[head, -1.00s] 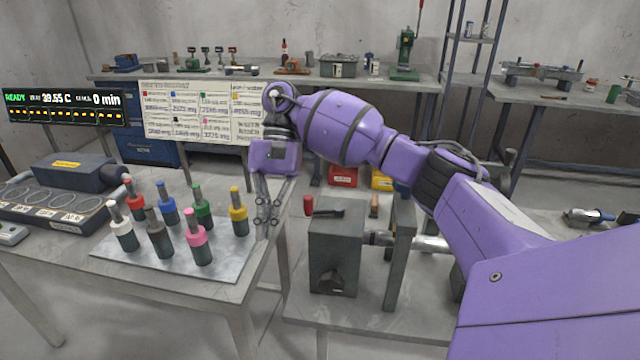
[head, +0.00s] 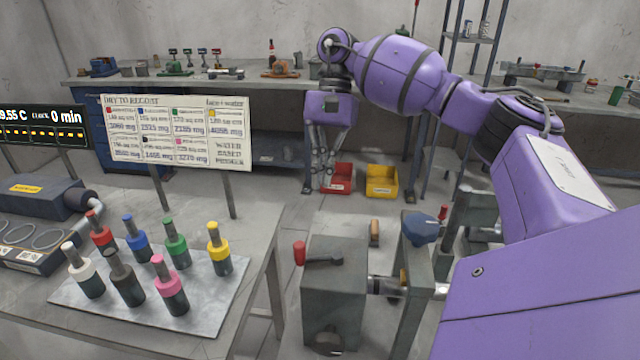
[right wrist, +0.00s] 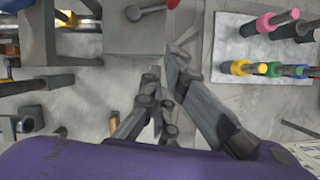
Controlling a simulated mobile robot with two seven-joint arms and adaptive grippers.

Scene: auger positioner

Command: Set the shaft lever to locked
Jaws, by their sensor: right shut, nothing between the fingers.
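In the right wrist view the lever (right wrist: 147,12) and red grip (right wrist: 172,4) are at the top edge. A second red handle (head: 443,212) is farther right. No label shows which is the shaft lever. My right gripper (head: 327,182) points down, shut and empty, in the air apart from the levers. My left gripper is out of view.
A blue knob (head: 420,228) tops the upright plate right of the box. A metal tray (head: 205,325) with several colour-capped cylinders is at the left. Red (head: 337,180) and yellow (head: 382,182) bins stand behind. A sign board (head: 178,135) stands at the left.

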